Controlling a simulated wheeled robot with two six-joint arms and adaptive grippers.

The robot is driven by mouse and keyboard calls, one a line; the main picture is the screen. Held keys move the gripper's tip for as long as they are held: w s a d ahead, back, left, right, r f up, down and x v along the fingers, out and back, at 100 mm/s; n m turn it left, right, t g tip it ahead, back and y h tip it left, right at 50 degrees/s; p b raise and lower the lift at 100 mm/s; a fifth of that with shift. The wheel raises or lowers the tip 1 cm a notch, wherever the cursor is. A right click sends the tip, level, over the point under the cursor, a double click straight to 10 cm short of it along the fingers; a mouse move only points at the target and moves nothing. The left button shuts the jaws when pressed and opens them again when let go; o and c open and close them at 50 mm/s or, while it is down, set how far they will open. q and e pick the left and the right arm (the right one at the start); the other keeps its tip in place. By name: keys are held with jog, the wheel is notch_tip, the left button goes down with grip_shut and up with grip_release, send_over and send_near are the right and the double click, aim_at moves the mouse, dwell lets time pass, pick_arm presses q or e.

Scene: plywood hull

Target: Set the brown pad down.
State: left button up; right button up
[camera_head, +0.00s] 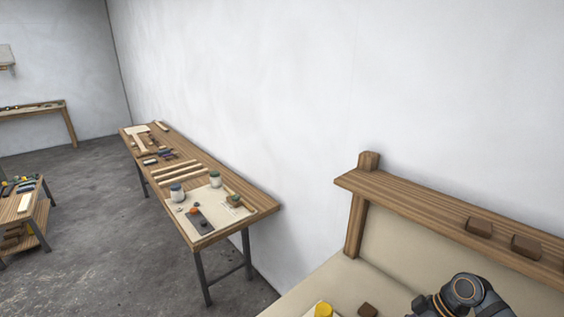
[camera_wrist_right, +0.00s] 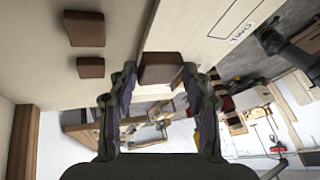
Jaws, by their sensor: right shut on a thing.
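In the right wrist view, a brown pad (camera_wrist_right: 160,68) sits between the fingertips of my right gripper (camera_wrist_right: 159,74), which is shut on it. Both fingers touch its sides. Whether its far face touches a surface cannot be told. Two more brown pads, an upper one (camera_wrist_right: 84,28) and a lower one (camera_wrist_right: 91,67), lie to the left on a pale surface. In the head view, my right arm (camera_head: 465,292) is at the bottom right and its gripper is out of frame. A brown block (camera_head: 367,310) shows at the bottom edge, left of that arm. My left gripper is not in view.
A wooden shelf (camera_head: 420,203) with two brown blocks (camera_head: 479,226) (camera_head: 525,245) runs along the wall behind a beige surface (camera_head: 310,288). A yellow object (camera_head: 323,310) stands at the bottom edge. A workbench (camera_head: 258,202) with jars and wood strips is farther left.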

notch_tip(320, 180, up, 4)
jog(key=shift+f+p, duration=0.25)
jog(key=shift+p, duration=0.65)
jog(key=shift+a+r, duration=0.15)
jog(key=shift+r, duration=0.15)
jog(key=a+f+m+b, duration=0.1)
jog(key=a, duration=0.1)
jog(key=w+a+f+m+t, duration=0.1)
jog(key=a, duration=0.1)
jog(key=w+a+f+m+b, duration=0.1)
jog(key=a+f, duration=0.1)
jog(key=shift+a+f+t+b, duration=0.1)
jog(key=shift+a+t+b, duration=0.1)
jog(key=shift+t+b, duration=0.15)
jog(key=w+a+m, duration=0.1)
jog(key=a+m, duration=0.1)
jog(key=w+a+m+t+h+b, duration=0.1)
jog(key=m, duration=0.1)
jog(key=w+a+r+m+t+h+b, duration=0.1)
jog(key=a, duration=0.1)
jog(key=shift+a+m+t, duration=0.25)
jog(key=shift+a+m, duration=0.05)
jog(key=shift+m, duration=0.1)
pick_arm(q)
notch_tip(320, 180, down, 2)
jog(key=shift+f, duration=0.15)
pick_arm(e)
jog(key=shift+w+a+r+m+h, duration=0.1)
jog(key=shift+w+r+m+h, duration=0.25)
jog(key=shift+m, duration=0.25)
